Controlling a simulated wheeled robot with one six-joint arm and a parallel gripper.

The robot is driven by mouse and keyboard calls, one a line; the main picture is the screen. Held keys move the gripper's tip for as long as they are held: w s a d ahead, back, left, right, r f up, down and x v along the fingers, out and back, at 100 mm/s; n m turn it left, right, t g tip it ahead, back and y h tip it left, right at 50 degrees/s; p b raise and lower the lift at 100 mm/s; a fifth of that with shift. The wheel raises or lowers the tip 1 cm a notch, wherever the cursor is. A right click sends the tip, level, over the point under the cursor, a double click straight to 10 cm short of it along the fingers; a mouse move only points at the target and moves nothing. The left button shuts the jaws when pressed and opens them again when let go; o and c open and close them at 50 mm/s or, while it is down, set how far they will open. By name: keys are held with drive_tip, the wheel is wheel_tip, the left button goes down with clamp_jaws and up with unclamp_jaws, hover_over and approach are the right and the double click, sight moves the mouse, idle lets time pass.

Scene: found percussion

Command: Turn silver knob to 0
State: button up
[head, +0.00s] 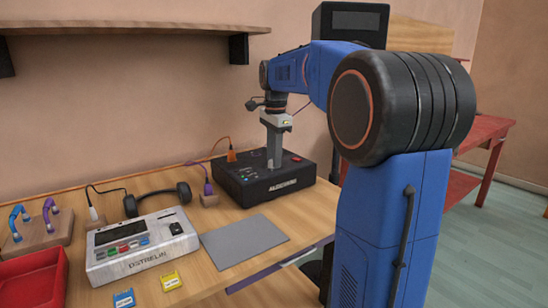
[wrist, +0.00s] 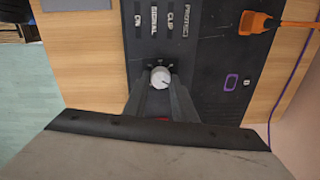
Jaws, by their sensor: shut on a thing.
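The silver knob (wrist: 160,76) sits on the top of a black box (wrist: 215,60), with several small pale marks around its far side. My gripper (wrist: 160,90) points down at the box, with one finger on each side of the knob, and is shut on it. A dark line shows on the knob's face, but its exact setting is too small to read. In the head view my gripper (head: 274,160) reaches down to the black box (head: 250,190) and hides the knob.
An orange plug (wrist: 256,22) and a purple-rimmed socket (wrist: 231,82) are on the box. White labels (wrist: 154,18) line its panel. In the head view, a grey mat (head: 244,241), white device (head: 141,246) and headphones (head: 158,200) are nearby. A shelf (head: 130,29) hangs above.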

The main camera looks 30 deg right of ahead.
drive_tip(key=n, duration=0.4)
drive_tip(key=shift+n, duration=0.3)
drive_tip(key=n, duration=0.3)
drive_tip(key=shift+w+n, duration=0.1)
drive_tip(key=shift+n, duration=0.2)
drive_tip(key=n, duration=0.4)
drive_tip(key=shift+w+n+y, duration=0.1)
drive_tip(key=shift+n+y, duration=0.2)
drive_tip(key=n, duration=0.8)
drive_tip(key=shift+g, duration=0.3)
drive_tip(key=n, duration=0.3)
drive_tip(key=shift+a+n, duration=0.1)
drive_tip(key=shift+n, duration=0.3)
drive_tip(key=n, duration=0.4)
drive_tip(key=shift+a+n+g, duration=0.1)
drive_tip(key=shift+n+g, duration=0.2)
drive_tip(key=shift+n, duration=1.4)
